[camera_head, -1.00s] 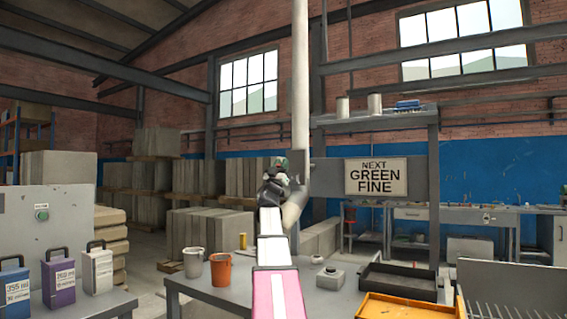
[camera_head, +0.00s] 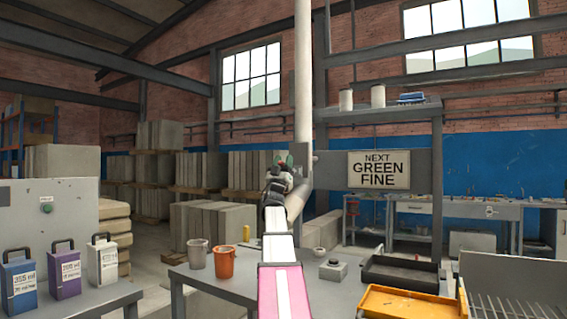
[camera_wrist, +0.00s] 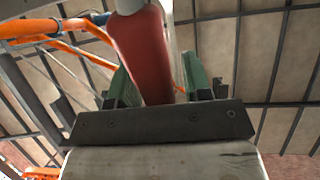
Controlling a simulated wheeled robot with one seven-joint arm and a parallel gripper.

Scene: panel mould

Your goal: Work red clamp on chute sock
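My gripper (camera_head: 284,160) is at the end of my raised arm, beside the lower bend of the pale chute pipe (camera_head: 304,90) in the head view. In the wrist view my gripper (camera_wrist: 155,80) has its green fingers spread apart. A thick red cylindrical piece (camera_wrist: 140,50) with a pale end at the top shows between them. A gap shows by the right finger. I cannot tell whether the red piece is the sock or part of the clamp, or whether it touches the left finger. No separate red clamp can be made out in the head view.
A table holds a grey bucket (camera_head: 198,254), an orange bucket (camera_head: 224,263), a black tray (camera_head: 400,275) and a yellow tray (camera_head: 410,302). Orange tubes (camera_wrist: 45,28) cross the wrist view at upper left. A "NEXT GREEN FINE" sign (camera_head: 379,171) hangs right of the pipe.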

